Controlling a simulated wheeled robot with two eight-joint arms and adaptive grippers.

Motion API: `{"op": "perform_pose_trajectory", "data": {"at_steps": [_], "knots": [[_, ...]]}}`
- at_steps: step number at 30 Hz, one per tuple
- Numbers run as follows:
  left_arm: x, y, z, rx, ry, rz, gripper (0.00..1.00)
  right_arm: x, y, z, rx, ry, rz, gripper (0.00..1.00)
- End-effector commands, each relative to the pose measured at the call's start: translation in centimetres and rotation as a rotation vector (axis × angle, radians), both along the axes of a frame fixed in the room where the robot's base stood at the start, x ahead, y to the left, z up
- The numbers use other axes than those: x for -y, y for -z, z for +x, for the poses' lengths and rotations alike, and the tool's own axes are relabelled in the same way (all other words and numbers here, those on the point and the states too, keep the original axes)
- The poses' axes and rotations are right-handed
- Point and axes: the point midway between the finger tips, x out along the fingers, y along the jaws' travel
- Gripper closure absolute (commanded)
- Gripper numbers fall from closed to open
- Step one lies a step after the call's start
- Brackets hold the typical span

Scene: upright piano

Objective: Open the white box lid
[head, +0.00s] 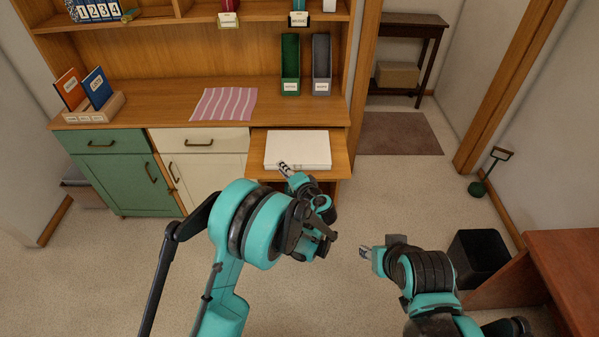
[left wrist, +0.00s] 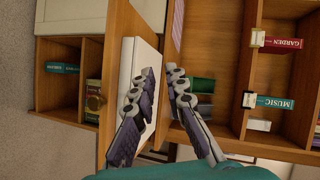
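The white box (head: 297,148) lies flat on a wooden pull-out shelf (head: 258,138), and its top looks closed. It also shows in the left wrist view (left wrist: 143,58), behind one finger. My left gripper (head: 284,168) is at the box's front edge, left of its middle; I cannot tell whether it touches. In the left wrist view its two fingers (left wrist: 162,78) are a little apart with nothing held between them. My right gripper (head: 366,252) is over the floor, away from the box; its fingers are too small to read.
A striped cloth (head: 224,104) lies on the counter left of the box. A green bin (head: 290,66) and a grey bin (head: 321,64) stand behind it. A black bin (head: 479,257) and a red-brown desk (head: 566,265) are at the right. The floor in front is clear.

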Motion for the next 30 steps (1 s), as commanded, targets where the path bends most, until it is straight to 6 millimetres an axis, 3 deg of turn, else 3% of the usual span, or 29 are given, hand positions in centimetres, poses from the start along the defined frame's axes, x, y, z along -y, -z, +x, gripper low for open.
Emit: {"op": "perform_pose_trajectory", "data": {"at_steps": [1, 6, 12, 17, 24, 30], "knots": [[1.8, 1.7, 0.4, 0.028, 0.025, 0.052, 0.87, 0.0, 0.0, 0.0, 0.0, 0.0, 0.0, 0.6], [5.8, 5.6, 0.1, 0.118, 0.083, 0.198, 0.87, 0.0, -0.1, 0.0, 0.0, 0.0, 0.0, 0.6], [7.9, 7.9, -0.8, 0.174, 0.113, 0.281, 0.87, 0.0, -0.2, 0.0, 0.0, 0.0, 0.0, 0.6], [7.6, 8.3, 0.1, 0.184, 0.117, 0.295, 0.87, 0.0, 0.3, 0.0, 0.0, 0.0, 0.0, 0.6], [6.0, 8.3, 3.8, 0.183, 0.116, 0.293, 0.87, 0.0, 1.5, 0.0, 0.0, 0.0, 0.0, 0.6], [5.3, 8.1, 5.8, 0.183, 0.117, 0.291, 0.87, 0.0, 2.1, 0.0, 0.0, 0.0, 0.0, 0.6]]}}
